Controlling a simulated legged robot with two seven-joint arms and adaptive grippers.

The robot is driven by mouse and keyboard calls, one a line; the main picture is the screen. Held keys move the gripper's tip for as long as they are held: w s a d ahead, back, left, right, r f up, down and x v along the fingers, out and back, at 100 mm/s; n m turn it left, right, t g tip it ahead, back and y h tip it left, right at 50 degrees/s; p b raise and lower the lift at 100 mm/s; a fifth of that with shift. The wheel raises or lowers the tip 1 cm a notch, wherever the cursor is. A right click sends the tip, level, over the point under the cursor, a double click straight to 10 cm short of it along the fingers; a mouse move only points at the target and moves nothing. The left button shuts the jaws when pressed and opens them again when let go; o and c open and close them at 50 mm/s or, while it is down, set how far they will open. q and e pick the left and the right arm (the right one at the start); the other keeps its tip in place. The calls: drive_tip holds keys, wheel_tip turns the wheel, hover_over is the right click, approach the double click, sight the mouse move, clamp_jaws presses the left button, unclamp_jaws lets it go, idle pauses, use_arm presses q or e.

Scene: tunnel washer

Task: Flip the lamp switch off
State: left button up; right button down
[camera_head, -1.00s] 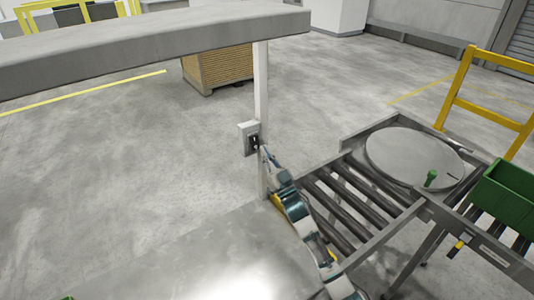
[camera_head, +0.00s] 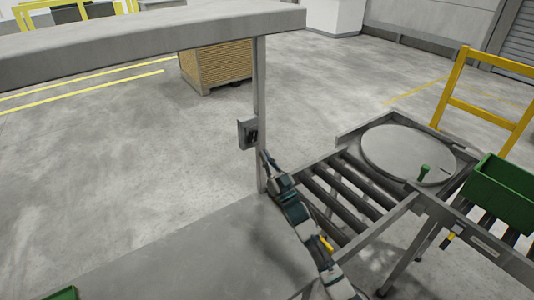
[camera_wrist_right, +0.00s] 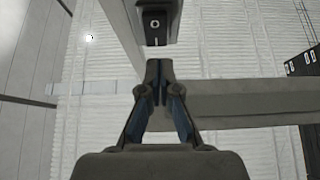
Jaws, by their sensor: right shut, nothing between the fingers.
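The lamp switch (camera_head: 250,132) is a dark rocker in a small grey box on the upright post (camera_head: 260,90) at the table's far right corner. In the right wrist view the switch (camera_wrist_right: 155,22) shows O and I marks, just ahead of my fingertips. My right gripper (camera_head: 264,158) is shut and empty, slightly below the switch box. In the right wrist view the right gripper's (camera_wrist_right: 159,68) tips sit below the rocker with a small apparent gap. The lamp itself is not clearly seen; the tabletop (camera_head: 190,255) is dull, without glare. My left gripper is out of view.
A grey overhead beam (camera_head: 140,45) runs above the table. Right of my right arm lie a roller conveyor (camera_head: 340,195), a round plate (camera_head: 408,153) and a green bin (camera_head: 505,185). A wooden crate (camera_head: 215,68) stands on the floor behind.

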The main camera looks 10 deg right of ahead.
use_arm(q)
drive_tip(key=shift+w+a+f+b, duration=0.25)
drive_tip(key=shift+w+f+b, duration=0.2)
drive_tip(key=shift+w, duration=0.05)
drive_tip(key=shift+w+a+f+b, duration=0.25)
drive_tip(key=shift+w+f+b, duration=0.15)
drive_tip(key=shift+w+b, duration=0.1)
use_arm(e)
drive_tip(key=s+d+f, duration=0.1)
drive_tip(key=s+f, duration=0.3)
drive_tip(key=f, duration=0.4)
drive_tip(key=shift+d+f, duration=0.15)
drive_tip(key=shift+d, duration=0.1)
